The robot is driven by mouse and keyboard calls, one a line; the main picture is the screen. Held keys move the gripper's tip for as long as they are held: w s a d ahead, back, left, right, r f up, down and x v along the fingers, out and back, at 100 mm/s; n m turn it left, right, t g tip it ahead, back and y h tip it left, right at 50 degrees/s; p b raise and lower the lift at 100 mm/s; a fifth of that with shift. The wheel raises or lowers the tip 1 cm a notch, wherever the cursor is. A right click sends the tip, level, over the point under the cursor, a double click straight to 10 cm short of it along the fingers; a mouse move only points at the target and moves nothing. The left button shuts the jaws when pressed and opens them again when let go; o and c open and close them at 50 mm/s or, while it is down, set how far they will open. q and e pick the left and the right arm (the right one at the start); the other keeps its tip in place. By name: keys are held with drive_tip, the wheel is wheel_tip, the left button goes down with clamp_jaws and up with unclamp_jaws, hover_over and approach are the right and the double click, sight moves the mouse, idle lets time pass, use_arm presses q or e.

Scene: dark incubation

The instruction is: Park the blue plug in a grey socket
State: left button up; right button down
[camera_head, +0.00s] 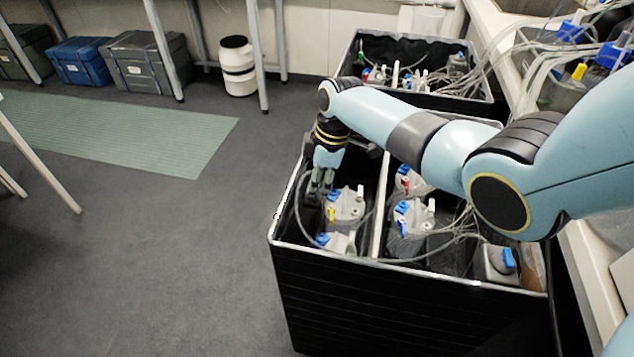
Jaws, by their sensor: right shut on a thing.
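My right gripper (322,188) reaches down into the left compartment of the near black crate (345,254). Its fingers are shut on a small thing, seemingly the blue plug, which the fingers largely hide. A blue patch shows right beside the fingertips, above a translucent bottle (347,207) with a yellow piece on it. A second bottle (340,243) with a blue part stands in front of it. A thin clear tube loops along the left wall near the gripper. I cannot make out a grey socket for certain. My left gripper is not in view.
A white divider (381,205) splits the near crate; its right side holds bottles (411,218) with blue caps and tangled tubes. Another black crate (372,88) stands behind. A bench with tubing is at the right.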

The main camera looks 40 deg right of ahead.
drive_tip(key=shift+f, duration=0.35)
drive_tip(key=c, duration=1.2)
unclamp_jaws()
